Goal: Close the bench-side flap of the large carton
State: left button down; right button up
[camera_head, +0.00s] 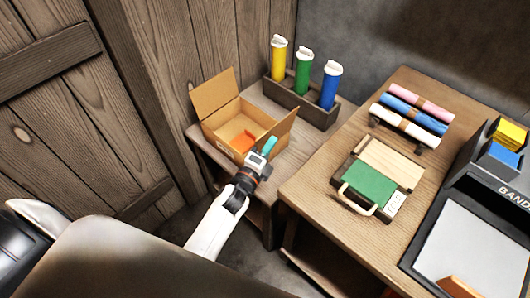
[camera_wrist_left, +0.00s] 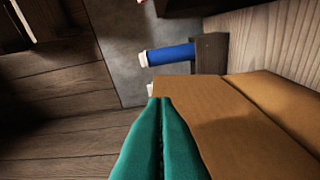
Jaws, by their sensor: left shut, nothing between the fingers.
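The large open carton (camera_head: 228,133) is brown cardboard and stands on the low wooden table. One flap (camera_head: 212,92) stands up at its back left. The bench-side flap (camera_head: 283,126) stands up and leans outward on its right, towards the workbench. My left gripper (camera_head: 270,144), with teal fingers, is shut and empty at the carton's near right corner, close to that flap. In the left wrist view the shut fingers (camera_wrist_left: 160,104) lie beside and partly in front of cardboard (camera_wrist_left: 215,115); I cannot tell whether they touch it. My right gripper is not in view.
A rack with yellow (camera_head: 279,60), green (camera_head: 303,73) and blue (camera_head: 330,86) tubes stands behind the carton. The workbench (camera_head: 320,160) on the right holds rolls (camera_head: 411,116), a green-topped case (camera_head: 369,186) and a dark machine (camera_head: 470,240). A plank wall (camera_head: 160,60) rises left.

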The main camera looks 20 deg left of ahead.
aim_at(275, 135)
pick_arm(q)
jog(key=shift+w+d, duration=0.15)
jog(key=shift+w, duration=0.95)
jog(key=shift+w+d, duration=0.1)
jog(key=shift+w, duration=0.95)
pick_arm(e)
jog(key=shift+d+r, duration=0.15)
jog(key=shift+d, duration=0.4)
pick_arm(q)
jog(key=shift+s+r, duration=0.1)
jog(key=shift+r, duration=0.05)
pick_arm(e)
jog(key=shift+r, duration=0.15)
